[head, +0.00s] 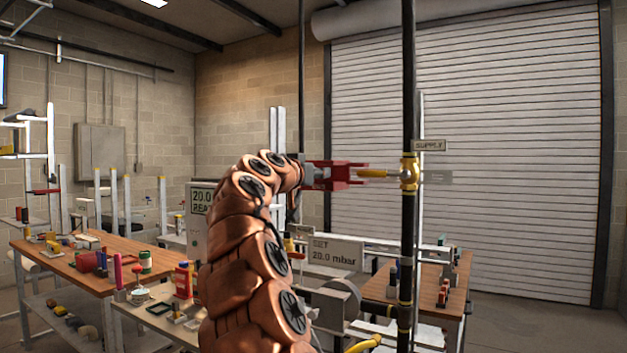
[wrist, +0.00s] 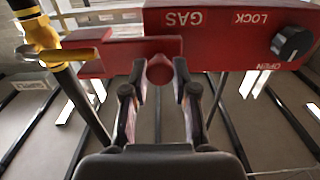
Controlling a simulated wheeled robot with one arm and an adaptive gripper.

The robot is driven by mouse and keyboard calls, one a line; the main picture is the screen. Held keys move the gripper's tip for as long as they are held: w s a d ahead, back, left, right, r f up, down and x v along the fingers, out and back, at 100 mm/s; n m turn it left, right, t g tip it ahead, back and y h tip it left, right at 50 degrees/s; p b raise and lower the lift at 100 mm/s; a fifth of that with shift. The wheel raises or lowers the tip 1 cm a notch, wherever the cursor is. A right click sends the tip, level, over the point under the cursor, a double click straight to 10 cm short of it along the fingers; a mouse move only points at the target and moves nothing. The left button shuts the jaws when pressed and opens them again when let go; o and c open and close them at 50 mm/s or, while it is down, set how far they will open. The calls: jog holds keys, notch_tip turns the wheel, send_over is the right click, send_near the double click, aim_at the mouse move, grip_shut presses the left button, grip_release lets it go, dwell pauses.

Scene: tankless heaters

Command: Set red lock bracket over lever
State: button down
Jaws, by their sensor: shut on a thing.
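The red lock bracket (head: 335,176) is held level in the head view. In the wrist view the bracket (wrist: 222,33) fills the top, with the words GAS, LOCK and OPEN upside down and a black knob at right. My gripper (wrist: 159,82) is shut on the bracket's round red grip. The yellow lever (head: 373,173) sticks out left from a brass valve (head: 409,172) on a black upright pipe. In the wrist view the lever (wrist: 65,54) meets the bracket's left end. I cannot tell whether it lies inside the bracket or just beside it.
A SUPPLY sign (head: 429,145) is beside the valve. A "SET 20.0 mbar" plate (head: 335,252) hangs lower. Workbenches with small items stand at left (head: 130,247) and right (head: 461,272). A white roller door (head: 510,120) closes the back.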

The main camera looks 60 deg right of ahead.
jog(key=shift+a+r, duration=0.1)
jog(key=shift+r, duration=0.15)
jog(key=c, duration=1.2)
grip_release()
jog(key=shift+s, duration=0.1)
jog(key=shift+o, duration=1.4)
jog(key=shift+f, duration=0.2)
jog(key=a, duration=1.2)
jog(key=shift+s, duration=0.2)
